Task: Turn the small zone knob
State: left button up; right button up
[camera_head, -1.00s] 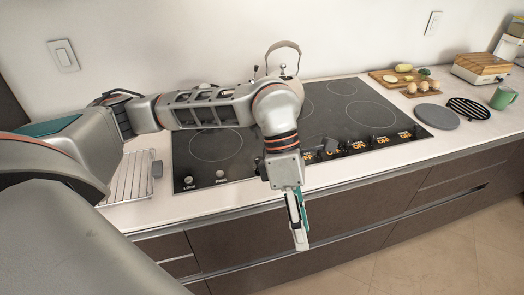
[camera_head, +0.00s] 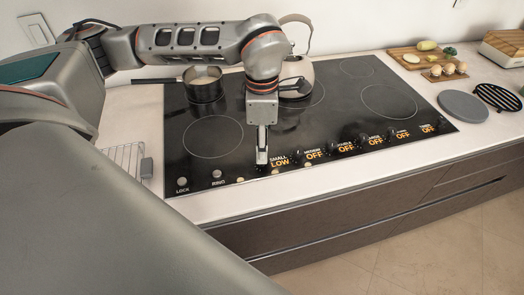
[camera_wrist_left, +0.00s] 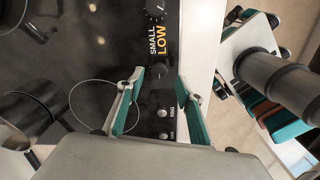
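The small zone knob is a dark round knob at the front edge of the black cooktop (camera_head: 190,135). Its orange display (camera_head: 280,161) reads "SMALL LOW" in the head view. My right gripper is not in view.
The other zone displays (camera_head: 314,154) read OFF, along the front edge to the right. A pot (camera_head: 205,88) and a kettle (camera_head: 297,78) stand at the back of the cooktop. A wire rack (camera_head: 122,158) lies left of it.

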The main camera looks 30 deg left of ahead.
pick_arm(q)
notch_tip(320, 180, down, 2)
jog(key=shift+f, duration=0.75)
jog(key=shift+w, duration=0.1)
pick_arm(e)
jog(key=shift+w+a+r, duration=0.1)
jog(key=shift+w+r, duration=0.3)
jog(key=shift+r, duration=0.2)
pick_arm(q)
grip_shut()
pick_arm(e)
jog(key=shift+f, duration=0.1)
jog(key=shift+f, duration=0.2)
